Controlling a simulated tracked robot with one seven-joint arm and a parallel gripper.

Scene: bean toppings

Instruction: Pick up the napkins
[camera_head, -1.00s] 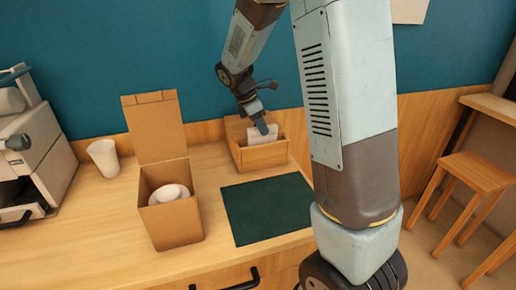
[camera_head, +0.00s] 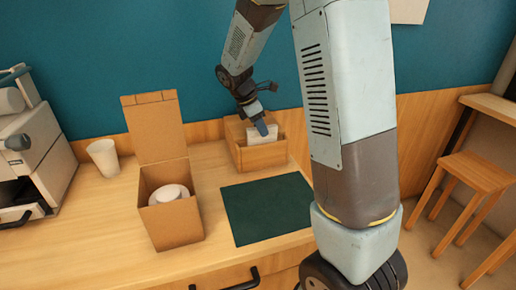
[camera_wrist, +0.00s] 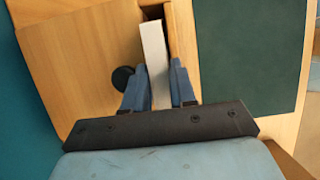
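The white napkins (camera_wrist: 154,55) stand upright as a thin stack in the slot of a wooden holder (camera_wrist: 80,60). In the head view the napkins (camera_head: 268,134) show above the front of the holder (camera_head: 264,155), at the back of the counter. My gripper (camera_wrist: 158,68) has its two blue fingers on either side of the napkins, close to them; it looks open around them. In the head view my gripper (camera_head: 262,130) points down into the holder from above. Its far finger is hidden there.
A dark green mat (camera_head: 268,208) lies in front of the holder. An open cardboard box (camera_head: 173,222) with white round items (camera_head: 170,192) stands left of it. A white cup (camera_head: 103,157) and a coffee machine (camera_head: 40,145) are further left. Stools (camera_head: 480,172) stand at right.

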